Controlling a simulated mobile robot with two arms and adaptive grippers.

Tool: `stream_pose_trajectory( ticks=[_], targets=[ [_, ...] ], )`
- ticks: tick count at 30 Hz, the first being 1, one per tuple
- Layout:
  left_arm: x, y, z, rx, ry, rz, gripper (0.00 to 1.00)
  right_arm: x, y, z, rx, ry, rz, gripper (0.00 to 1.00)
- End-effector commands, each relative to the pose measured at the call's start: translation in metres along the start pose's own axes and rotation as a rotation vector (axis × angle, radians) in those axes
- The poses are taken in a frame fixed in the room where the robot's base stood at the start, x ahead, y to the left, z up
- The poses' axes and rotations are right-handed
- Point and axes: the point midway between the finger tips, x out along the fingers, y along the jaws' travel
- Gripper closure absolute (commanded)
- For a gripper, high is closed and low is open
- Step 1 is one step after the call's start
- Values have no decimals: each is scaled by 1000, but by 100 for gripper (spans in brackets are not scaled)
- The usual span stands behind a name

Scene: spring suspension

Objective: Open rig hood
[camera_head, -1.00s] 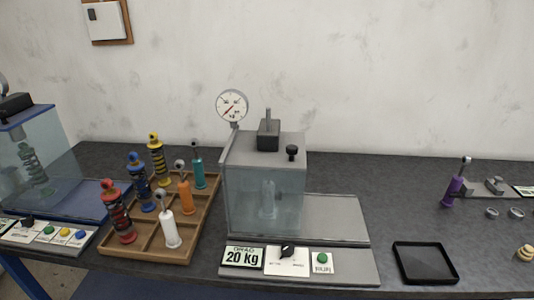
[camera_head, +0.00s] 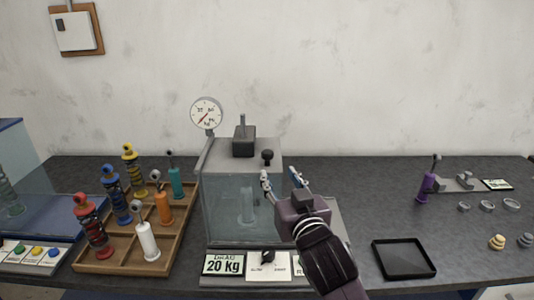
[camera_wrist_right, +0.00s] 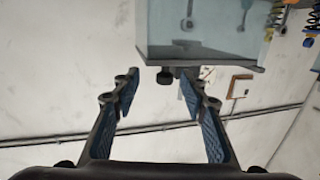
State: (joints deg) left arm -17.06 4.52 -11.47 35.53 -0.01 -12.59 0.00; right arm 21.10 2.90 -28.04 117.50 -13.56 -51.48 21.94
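The rig hood (camera_head: 222,205) is a clear box with a grey top, standing closed on the rig in the middle of the table. A small black knob (camera_head: 267,156) sticks up at the right of its top. My right gripper (camera_head: 281,177) is open and empty, just right of the hood and a little below the knob in the head view. In the right wrist view the knob (camera_wrist_right: 165,76) shows beyond and between the open fingers (camera_wrist_right: 157,88), below the hood's edge in that picture. The fingers do not touch it. My left gripper is not in view.
A wooden tray (camera_head: 120,262) with several coloured shock absorbers stands left of the rig. A pressure gauge (camera_head: 206,113) rises behind the hood. A "20 kg" panel (camera_head: 223,265) is in front. A black tray (camera_head: 403,258) and a purple damper (camera_head: 427,184) are at the right.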

Motion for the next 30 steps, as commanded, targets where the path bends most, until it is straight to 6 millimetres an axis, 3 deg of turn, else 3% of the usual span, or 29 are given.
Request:
stream_pose_trajectory(
  ticks=[1,5,21,30],
  targets=[
    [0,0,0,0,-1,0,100,3,-5,-12,-5,27,-8,60],
    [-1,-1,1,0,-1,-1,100,8,-9,-26,-8,58,-16,60],
    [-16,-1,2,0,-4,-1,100,71,-10,-29,-8,55,-16,60],
    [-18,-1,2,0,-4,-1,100,83,-10,-29,-7,55,-16,60]
  ],
)
